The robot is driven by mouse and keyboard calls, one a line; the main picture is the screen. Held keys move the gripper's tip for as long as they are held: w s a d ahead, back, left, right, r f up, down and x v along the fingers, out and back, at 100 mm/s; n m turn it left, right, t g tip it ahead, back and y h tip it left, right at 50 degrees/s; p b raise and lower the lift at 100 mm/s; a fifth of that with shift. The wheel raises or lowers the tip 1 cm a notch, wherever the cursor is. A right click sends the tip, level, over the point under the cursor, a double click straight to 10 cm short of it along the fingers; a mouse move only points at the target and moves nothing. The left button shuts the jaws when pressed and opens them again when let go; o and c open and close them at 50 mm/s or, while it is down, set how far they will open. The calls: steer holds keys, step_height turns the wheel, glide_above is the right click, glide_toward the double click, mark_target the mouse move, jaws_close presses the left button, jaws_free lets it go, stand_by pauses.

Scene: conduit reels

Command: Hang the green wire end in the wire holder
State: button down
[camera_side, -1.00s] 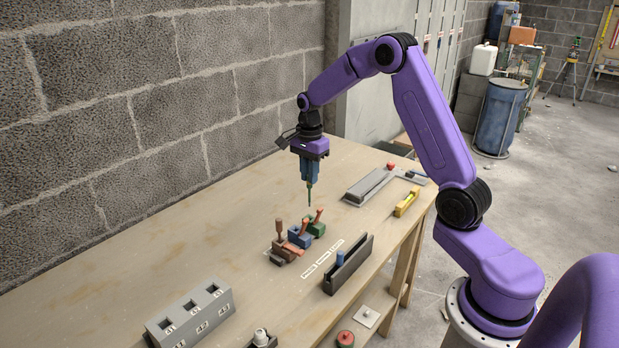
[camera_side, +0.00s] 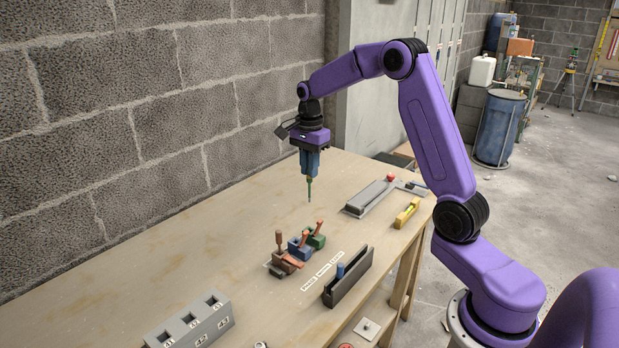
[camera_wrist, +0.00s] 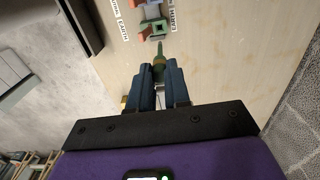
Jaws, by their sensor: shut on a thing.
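My gripper (camera_side: 310,176) is shut on the green wire end (camera_side: 309,193), a thin green piece pointing straight down above the table. In the wrist view the green wire end (camera_wrist: 159,62) sticks out between the blue fingertips (camera_wrist: 159,76). It is clear of the green terminal block (camera_side: 315,240), which sits below it and nearer the camera. A dark slotted block (camera_side: 346,277), which looks like the wire holder, stands to the right of the terminals.
A blue terminal block (camera_side: 298,248) and a brown one (camera_side: 282,264) sit beside the green one, with orange levers. Labels lie in front of them. A grey numbered block (camera_side: 190,322), a grey tray (camera_side: 370,198) and a yellow level (camera_side: 407,213) are on the table. The table's left part is bare.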

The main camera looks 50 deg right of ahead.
steer(key=s+a+r, duration=0.1)
steer(key=s, duration=1.8)
step_height(320, 180, down, 7)
steer(key=shift+w+a+f, duration=0.15)
steer(key=shift+w+a, duration=0.05)
steer(key=shift+w, duration=0.15)
step_height(320, 180, down, 8)
stand_by(3.6)
steer(key=c, duration=0.8)
jaws_free()
steer(key=shift+o, duration=0.2)
